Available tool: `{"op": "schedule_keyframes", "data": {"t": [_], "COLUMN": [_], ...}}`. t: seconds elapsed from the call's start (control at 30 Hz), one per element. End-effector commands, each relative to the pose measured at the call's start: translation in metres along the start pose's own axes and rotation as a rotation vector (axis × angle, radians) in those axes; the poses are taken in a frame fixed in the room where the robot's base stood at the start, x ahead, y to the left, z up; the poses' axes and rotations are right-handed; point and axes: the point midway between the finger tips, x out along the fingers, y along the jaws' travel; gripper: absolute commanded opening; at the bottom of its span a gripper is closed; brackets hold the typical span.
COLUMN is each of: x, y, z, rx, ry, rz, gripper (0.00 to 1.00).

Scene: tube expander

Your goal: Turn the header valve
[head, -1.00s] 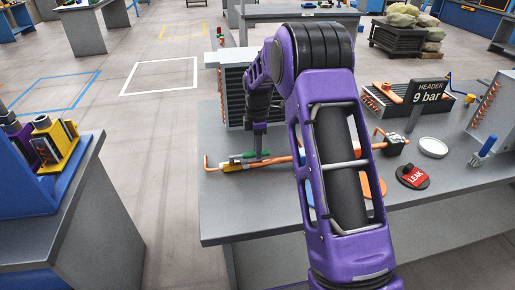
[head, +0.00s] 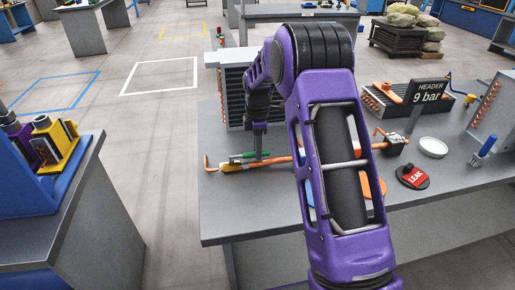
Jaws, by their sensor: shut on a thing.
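A copper header pipe (head: 283,159) lies along the bench near its left front edge. Near its left end is a valve with a yellow and white body (head: 231,166) and a green handle (head: 241,156) lying roughly along the pipe. My gripper (head: 259,155) points down at the right end of the green handle and looks shut on it. The fingertips are small and partly merge with the pipe, so the exact grip is hard to see. My purple arm covers the middle of the pipe.
A sign (head: 429,92) reads "HEADER 9 bar". A round "LEAK" marker (head: 413,177) and a white dish (head: 433,147) lie on the bench (head: 222,220). A finned coil block (head: 237,95) stands behind my gripper. The front left of the bench is clear.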

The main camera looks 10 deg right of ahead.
Motion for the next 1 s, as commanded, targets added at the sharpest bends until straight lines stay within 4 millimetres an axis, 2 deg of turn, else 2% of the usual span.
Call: {"op": "schedule_keyframes", "data": {"t": [0.53,1.0], "x": [-0.001,-0.001], "y": [-0.006,-0.037], "z": [0.0,-0.009], "rx": [0.068,0.45], "ry": [0.0,0.001], "rz": [0.002,0.002], "gripper": [0.0,0.0]}}
